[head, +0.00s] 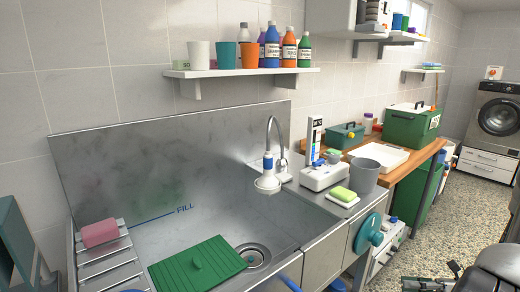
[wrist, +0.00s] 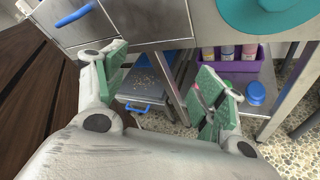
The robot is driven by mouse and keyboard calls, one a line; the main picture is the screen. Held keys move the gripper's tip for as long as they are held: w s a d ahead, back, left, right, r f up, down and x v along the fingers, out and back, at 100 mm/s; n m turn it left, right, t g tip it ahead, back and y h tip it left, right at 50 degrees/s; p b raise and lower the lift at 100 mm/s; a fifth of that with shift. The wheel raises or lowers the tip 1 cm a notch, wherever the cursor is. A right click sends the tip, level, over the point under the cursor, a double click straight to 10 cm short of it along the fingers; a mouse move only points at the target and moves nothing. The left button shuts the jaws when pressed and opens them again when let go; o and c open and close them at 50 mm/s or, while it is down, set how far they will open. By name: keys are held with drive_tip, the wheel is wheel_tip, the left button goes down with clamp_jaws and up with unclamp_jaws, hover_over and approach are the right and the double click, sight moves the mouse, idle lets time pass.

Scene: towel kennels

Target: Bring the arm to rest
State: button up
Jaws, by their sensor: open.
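My gripper (wrist: 160,85) shows in the wrist view with its two green-padded fingers spread wide apart and nothing between them. It hangs in front of the steel unit, above floor level, with drawers and a lower shelf beyond it. In the head view, part of my arm (head: 490,272) shows dark at the lower right corner, beside the counter.
A steel sink (head: 190,220) with a green ribbed mat (head: 198,265) fills the front left. A grey bucket (head: 365,175) and a green box (head: 410,127) stand further right. A purple crate (wrist: 238,65) with bottles sits under the counter. Speckled floor (head: 462,195) is clear at the right.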

drive_tip(key=s+r+n+g+h, duration=0.4)
drive_tip(key=r+n+h, duration=0.1)
drive_tip(key=r+n, duration=0.6)
drive_tip(key=s+r+n+g+h, duration=0.4)
drive_tip(key=s+r+n+g, duration=0.1)
drive_tip(key=r+n, duration=0.55)
drive_tip(key=s+a+r+n+t+h, duration=0.1)
drive_tip(key=a+r+n+t+h, duration=0.1)
drive_tip(key=r, duration=0.6)
drive_tip(key=s+a+r+n+t+h, duration=0.1)
drive_tip(key=a+r+n+t+h, duration=0.1)
drive_tip(key=a+r+n+t, duration=0.3)
wheel_tip(320, 180, up, 4)
drive_tip(key=shift+a+f+n+h, duration=0.15)
drive_tip(key=shift+a+n+h, duration=0.35)
drive_tip(key=shift+n, duration=0.45)
